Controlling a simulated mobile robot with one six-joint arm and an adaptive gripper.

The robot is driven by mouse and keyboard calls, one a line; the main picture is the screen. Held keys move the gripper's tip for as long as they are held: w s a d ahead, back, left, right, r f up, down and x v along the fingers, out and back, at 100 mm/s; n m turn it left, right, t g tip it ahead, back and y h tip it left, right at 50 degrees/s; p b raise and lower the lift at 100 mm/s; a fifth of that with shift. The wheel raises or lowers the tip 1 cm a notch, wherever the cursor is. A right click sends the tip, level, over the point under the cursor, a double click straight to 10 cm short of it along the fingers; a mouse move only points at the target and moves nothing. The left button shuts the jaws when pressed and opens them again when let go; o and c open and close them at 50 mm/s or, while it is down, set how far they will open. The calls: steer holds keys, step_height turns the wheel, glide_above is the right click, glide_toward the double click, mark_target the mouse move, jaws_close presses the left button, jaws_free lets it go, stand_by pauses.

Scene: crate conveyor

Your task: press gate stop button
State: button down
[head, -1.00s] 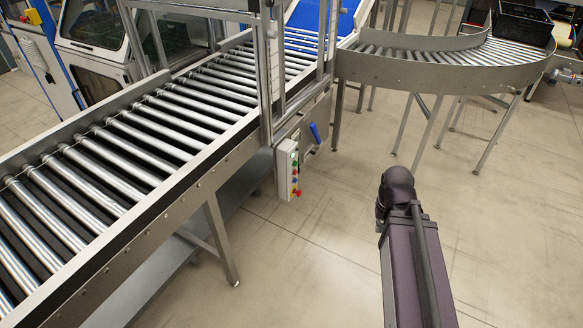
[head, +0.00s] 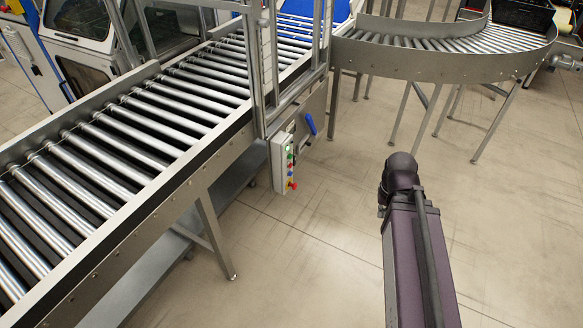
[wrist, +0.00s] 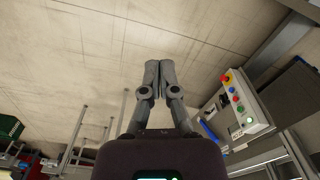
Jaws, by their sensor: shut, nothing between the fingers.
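A pale control box (head: 281,163) with a column of coloured buttons is fixed to the side of the conveyor gate frame. Its red button (head: 293,185) sits at the lower end, on a yellow surround. In the wrist view the box (wrist: 233,112) is at the right, with the red button (wrist: 226,78) at its upper end. Green, blue and other buttons follow along it. My gripper (wrist: 160,76) is shut and empty, left of the box and apart from it. It points over bare floor. My gripper is not visible in the head view.
A straight roller conveyor (head: 120,205) runs along the left, its leg (head: 215,235) reaching the floor. A blue handle (head: 311,124) is beside the box. A curved conveyor (head: 440,65) stands at the back right. The floor between box and arm is clear.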

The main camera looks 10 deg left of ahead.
mark_target(291, 166)
steer(key=w+a+f+m+t+y+b, duration=0.2)
steer(key=w+a+f+t+b, duration=0.2)
steer(key=w+a+f+b, duration=0.3)
steer(key=w+a+f+m+t+y+b, duration=0.2)
steer(key=w+a+f+t+b, duration=0.3)
steer(key=w+f+b, duration=0.8)
steer(key=w+a+f+m+t+y+b, duration=0.2)
steer(key=w+a+f+t+b, duration=0.3)
steer(key=w+a+f+b, duration=0.5)
steer(key=w+b, duration=0.9)
steer(key=b, duration=0.6)
steer(key=shift+f+m+y, duration=0.3)
steer(key=shift+f, duration=0.05)
steer(key=w+a, duration=0.3)
steer(key=a, duration=0.5)
